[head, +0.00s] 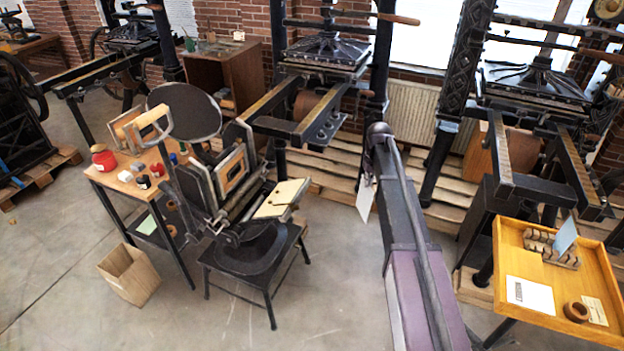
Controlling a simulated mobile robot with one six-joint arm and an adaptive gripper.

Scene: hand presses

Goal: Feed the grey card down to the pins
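A pale grey card (365,202) hangs upright in the air, seen nearly edge-on, just left of my arm. My gripper (367,179) is small and dark at the card's top edge and looks shut on it; my arm hides much of it. The small platen press (208,188) stands to the left on a black stand, with a round ink disc (184,110) on top and a cream board (282,199) at its right side. The card is apart from the press, with open air between. The pins are too small to make out.
A side table (118,181) with jars and an open box (129,276) stand left. Large iron presses line the back.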

